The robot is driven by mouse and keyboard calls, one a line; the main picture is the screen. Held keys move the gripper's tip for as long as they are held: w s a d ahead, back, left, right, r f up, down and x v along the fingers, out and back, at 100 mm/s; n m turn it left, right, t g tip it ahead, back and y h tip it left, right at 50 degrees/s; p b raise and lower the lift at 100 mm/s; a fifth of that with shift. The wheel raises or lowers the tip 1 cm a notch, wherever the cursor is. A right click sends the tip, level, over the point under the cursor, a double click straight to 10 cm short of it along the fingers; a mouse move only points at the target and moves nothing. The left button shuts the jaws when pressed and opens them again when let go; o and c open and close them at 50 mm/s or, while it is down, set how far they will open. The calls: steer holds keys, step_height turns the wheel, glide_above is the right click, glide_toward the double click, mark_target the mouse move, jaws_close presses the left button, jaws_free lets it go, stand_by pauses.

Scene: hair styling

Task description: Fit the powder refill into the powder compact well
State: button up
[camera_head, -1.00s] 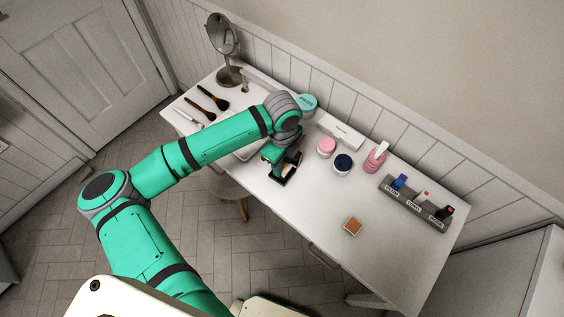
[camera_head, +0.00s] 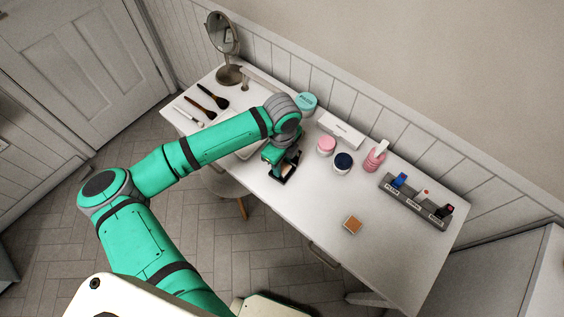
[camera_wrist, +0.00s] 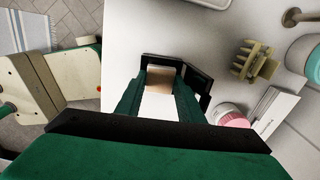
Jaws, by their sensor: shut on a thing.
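The powder compact (camera_head: 291,176) is a dark, open case on the white table, directly under my gripper (camera_head: 276,158). In the wrist view its black rim (camera_wrist: 163,60) shows beyond the fingertips, with a dark part to their right. My gripper (camera_wrist: 159,88) is shut on the powder refill (camera_wrist: 160,76), a tan square piece between the fingertips. The refill appears within or just over the compact's outline. The fingers hide its sides, so I cannot tell whether it is seated in the well.
Pink (camera_head: 326,145) and navy (camera_head: 343,161) jars, a pink bottle (camera_head: 375,158) and a grey lipstick rack (camera_head: 415,203) stand to the right. A tan hair clip (camera_wrist: 254,62) lies near the compact.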

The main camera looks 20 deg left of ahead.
steer(key=shift+f, duration=0.6)
stand_by(0.7)
steer(key=o, duration=1.1)
steer(key=shift+s, duration=0.1)
step_height(320, 180, up, 11)
